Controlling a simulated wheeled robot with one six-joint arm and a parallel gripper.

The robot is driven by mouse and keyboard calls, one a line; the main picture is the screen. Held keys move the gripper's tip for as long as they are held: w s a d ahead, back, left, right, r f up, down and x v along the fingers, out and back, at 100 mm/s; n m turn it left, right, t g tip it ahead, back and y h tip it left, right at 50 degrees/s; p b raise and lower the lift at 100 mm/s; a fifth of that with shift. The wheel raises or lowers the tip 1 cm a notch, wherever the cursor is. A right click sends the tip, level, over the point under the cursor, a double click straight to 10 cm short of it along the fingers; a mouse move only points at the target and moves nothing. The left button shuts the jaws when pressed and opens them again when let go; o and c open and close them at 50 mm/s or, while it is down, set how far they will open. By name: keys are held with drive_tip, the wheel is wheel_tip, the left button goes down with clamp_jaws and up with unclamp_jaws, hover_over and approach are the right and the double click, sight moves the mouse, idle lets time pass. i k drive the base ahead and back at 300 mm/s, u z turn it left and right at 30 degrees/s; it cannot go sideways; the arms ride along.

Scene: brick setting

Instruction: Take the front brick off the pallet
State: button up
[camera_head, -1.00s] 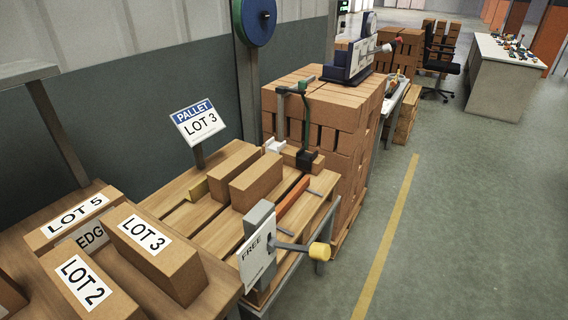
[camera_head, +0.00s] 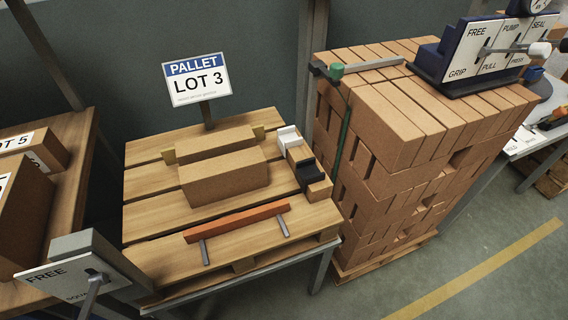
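A wooden slatted pallet (camera_head: 150,262) stands on a grey-legged stand under a sign (camera_head: 197,83) reading PALLET LOT 3. Two brown bricks lie on it side by side. The front brick (camera_head: 225,180) is nearer to me and partly hides the back brick (camera_head: 215,143). Small yellow pieces show at both ends of the back brick. An orange bar (camera_head: 237,222) with two grey pegs lies along the front of the pallet, apart from the front brick. My gripper is not in view.
White and black blocks (camera_head: 306,170) stand at the pallet's right edge. A tall brick stack (camera_head: 385,150) with a green strap rises to the right. A FREE plate (camera_head: 62,281) with a lever stands at the front left. Lot-labelled bricks (camera_head: 40,150) lie on the left table.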

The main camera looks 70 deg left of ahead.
sight(206, 182)
drive_tip(key=i, duration=0.45)
drive_tip(key=u, duration=3.75)
drive_tip(key=i, duration=0.5)
drive_tip(key=z, duration=0.1)
